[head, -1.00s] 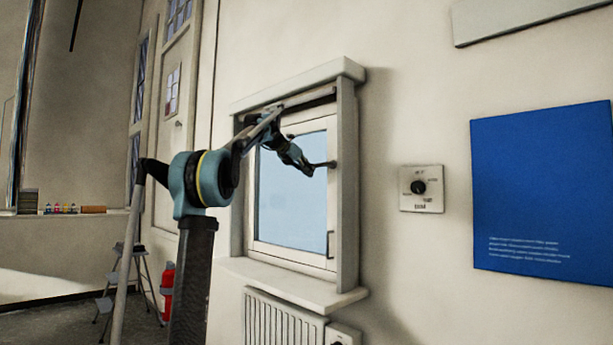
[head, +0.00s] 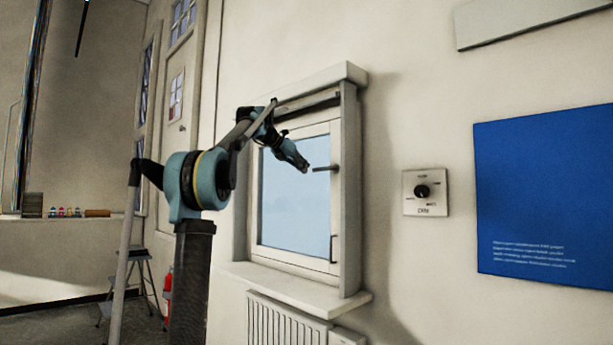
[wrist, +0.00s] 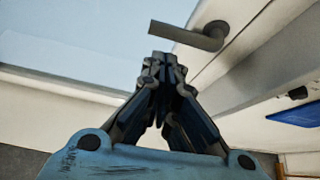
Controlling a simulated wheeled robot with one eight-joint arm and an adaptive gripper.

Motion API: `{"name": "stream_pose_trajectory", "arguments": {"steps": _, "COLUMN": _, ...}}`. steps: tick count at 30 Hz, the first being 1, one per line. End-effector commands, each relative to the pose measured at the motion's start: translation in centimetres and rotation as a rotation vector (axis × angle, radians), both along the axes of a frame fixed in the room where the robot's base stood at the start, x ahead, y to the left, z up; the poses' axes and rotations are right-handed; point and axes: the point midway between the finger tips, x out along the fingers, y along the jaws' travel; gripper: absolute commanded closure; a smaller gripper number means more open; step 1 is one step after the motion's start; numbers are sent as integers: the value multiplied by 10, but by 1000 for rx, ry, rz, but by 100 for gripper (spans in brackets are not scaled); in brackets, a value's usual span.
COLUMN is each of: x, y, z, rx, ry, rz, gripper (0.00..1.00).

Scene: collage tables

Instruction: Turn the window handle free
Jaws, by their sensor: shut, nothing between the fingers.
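The window handle (head: 325,168) is a dark grey lever on the right stile of the white window sash (head: 257,205). It lies about level and points left over the pane. In the wrist view the handle (wrist: 190,35) shows just beyond the fingertips, with its base on the white frame at right. My gripper (head: 305,167) is in front of the pane, a little left of the handle's free end. In the wrist view my gripper (wrist: 162,62) has its fingertips together and holds nothing. A small gap seems to lie between the fingertips and the handle. The sash looks closed in its frame.
A second thin handle or bar (head: 333,248) is low on the sash. A white sill (head: 300,287) juts out below, above a radiator (head: 285,322). A dial plate (head: 425,192) and a blue panel (head: 545,200) are on the wall at right.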

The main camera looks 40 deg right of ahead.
Motion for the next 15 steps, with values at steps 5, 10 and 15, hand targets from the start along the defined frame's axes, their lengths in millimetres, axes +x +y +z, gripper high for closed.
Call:
{"name": "stream_pose_trajectory", "arguments": {"steps": 5, "x": -1, "y": 22, "z": 13, "rx": 0, "ry": 1, "rz": 0, "gripper": 100}}
{"name": "stream_pose_trajectory", "arguments": {"steps": 10, "x": -2, "y": 32, "z": 20, "rx": 0, "ry": 0, "rz": -4, "gripper": 100}}
{"name": "stream_pose_trajectory", "arguments": {"steps": 15, "x": -4, "y": 33, "z": 21, "rx": -1, "ry": 0, "rz": -6, "gripper": 100}}
